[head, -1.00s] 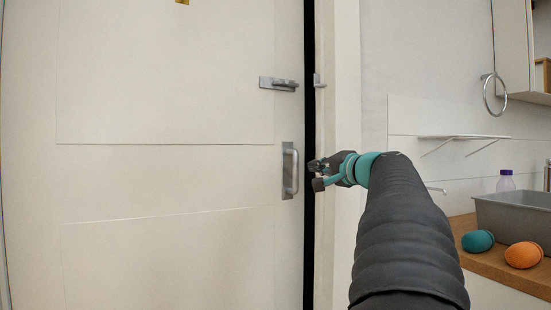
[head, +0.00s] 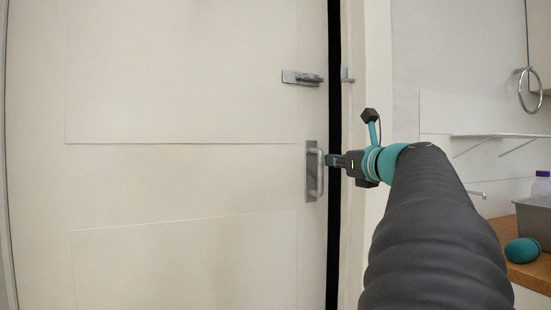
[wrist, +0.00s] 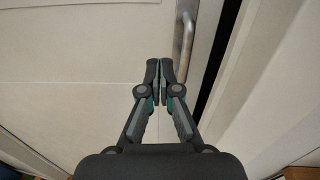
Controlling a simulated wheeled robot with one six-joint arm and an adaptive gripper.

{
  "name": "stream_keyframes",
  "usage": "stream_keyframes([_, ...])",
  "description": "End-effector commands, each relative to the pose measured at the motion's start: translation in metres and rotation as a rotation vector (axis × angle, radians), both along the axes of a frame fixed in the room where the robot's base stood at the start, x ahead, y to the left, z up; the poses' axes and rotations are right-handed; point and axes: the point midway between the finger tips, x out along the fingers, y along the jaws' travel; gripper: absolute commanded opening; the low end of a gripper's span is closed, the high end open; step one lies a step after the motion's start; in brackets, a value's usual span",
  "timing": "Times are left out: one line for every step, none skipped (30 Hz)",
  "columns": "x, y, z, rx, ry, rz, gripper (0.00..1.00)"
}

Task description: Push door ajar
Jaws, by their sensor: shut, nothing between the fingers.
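A white panelled door (head: 180,180) fills the left of the head view. A dark vertical gap shows between its right edge and the frame. A metal pull handle (head: 313,172) on a plate is near that edge; it also shows in the wrist view (wrist: 184,38). My gripper (head: 331,160) is beside the handle, its tips close to the handle's right side in the head view. In the wrist view the gripper (wrist: 159,68) has its fingers together with nothing between them, pointing at the door just left of the handle. Whether the tips touch the door or handle I cannot tell.
A slide bolt (head: 302,78) sits on the door above the handle, with its catch (head: 347,75) on the frame. At the right, a wooden counter (head: 530,272) holds a grey tray (head: 535,222) and a teal round object (head: 522,251). A towel ring (head: 529,90) hangs on the wall.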

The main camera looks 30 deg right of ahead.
Motion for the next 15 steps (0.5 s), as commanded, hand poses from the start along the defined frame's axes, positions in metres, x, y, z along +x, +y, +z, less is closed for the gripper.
stream_keyframes([-0.001, 0.001, 0.001, 0.027, -0.003, 0.000, 0.00])
stream_keyframes([-0.001, 0.002, 0.001, 0.040, -0.004, 0.000, 0.00])
stream_keyframes([0.000, 0.002, 0.001, 0.053, -0.006, 0.001, 0.00])
stream_keyframes([0.001, 0.003, 0.001, 0.058, -0.006, 0.002, 0.00])
stream_keyframes([0.003, 0.003, 0.001, 0.062, -0.007, 0.003, 0.00])
stream_keyframes([0.006, 0.003, 0.000, 0.064, -0.007, 0.005, 0.00])
stream_keyframes([0.009, 0.003, 0.000, 0.064, -0.007, 0.007, 0.00])
stream_keyframes([0.013, 0.003, 0.001, 0.064, -0.007, 0.008, 0.00])
stream_keyframes([0.018, 0.003, 0.001, 0.063, -0.008, 0.008, 0.00])
stream_keyframes([0.023, 0.003, 0.001, 0.063, -0.007, 0.009, 0.00])
stream_keyframes([0.029, 0.003, 0.000, 0.063, -0.006, 0.011, 0.00])
stream_keyframes([0.036, 0.002, 0.000, 0.064, -0.007, 0.010, 0.00])
stream_keyframes([0.042, 0.002, 0.001, 0.063, -0.007, 0.011, 0.00])
stream_keyframes([0.047, 0.001, 0.001, 0.062, -0.006, 0.011, 0.00])
stream_keyframes([0.055, 0.000, 0.000, 0.063, -0.006, 0.011, 0.00])
